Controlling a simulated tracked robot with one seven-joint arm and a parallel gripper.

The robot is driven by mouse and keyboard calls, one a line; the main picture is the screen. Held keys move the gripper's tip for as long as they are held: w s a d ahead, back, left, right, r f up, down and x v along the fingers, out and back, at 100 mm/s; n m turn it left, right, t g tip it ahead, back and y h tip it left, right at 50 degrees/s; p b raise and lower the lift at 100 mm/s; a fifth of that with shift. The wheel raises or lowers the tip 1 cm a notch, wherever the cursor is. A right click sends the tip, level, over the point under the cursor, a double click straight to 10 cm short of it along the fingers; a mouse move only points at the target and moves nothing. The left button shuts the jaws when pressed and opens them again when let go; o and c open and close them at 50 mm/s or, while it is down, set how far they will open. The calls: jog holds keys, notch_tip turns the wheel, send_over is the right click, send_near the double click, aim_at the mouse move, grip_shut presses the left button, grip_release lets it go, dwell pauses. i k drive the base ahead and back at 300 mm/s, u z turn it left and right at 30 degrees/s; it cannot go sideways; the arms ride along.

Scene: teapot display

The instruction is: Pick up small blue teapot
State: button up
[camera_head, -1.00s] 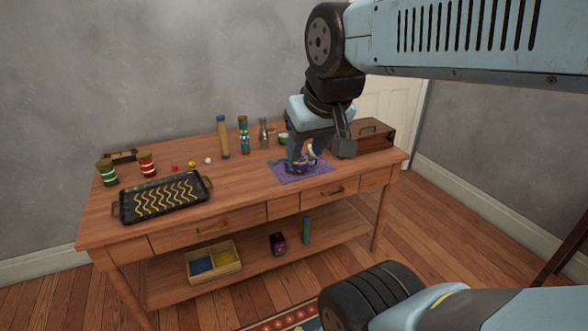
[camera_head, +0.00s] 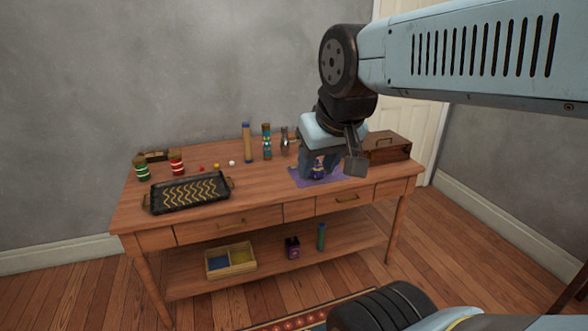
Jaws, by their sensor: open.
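A small blue-purple teapot (camera_head: 318,171) with some gold on it stands on a purple patterned mat (camera_head: 300,181) on the right half of the wooden table. My gripper (camera_head: 322,169) points down over the mat, with its fingers open around or just in front of the teapot. The fingers hide part of the teapot, and I cannot tell whether they touch it.
A black tray (camera_head: 166,197) with gold wavy lines lies on the table's left. Striped jars (camera_head: 176,162), small balls (camera_head: 232,163), a tan cylinder (camera_head: 247,143) and a patterned cylinder (camera_head: 267,142) stand behind. A wooden box (camera_head: 385,148) is right of my gripper.

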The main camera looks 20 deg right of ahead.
aim_at(317, 172)
jog(key=u, duration=0.1)
jog(key=i, duration=1.7)
jog(key=z, duration=0.75)
jog(key=k, duration=0.85)
jog(key=z, duration=0.25)
jog(key=i, duration=0.9)
jog(key=u, duration=0.1)
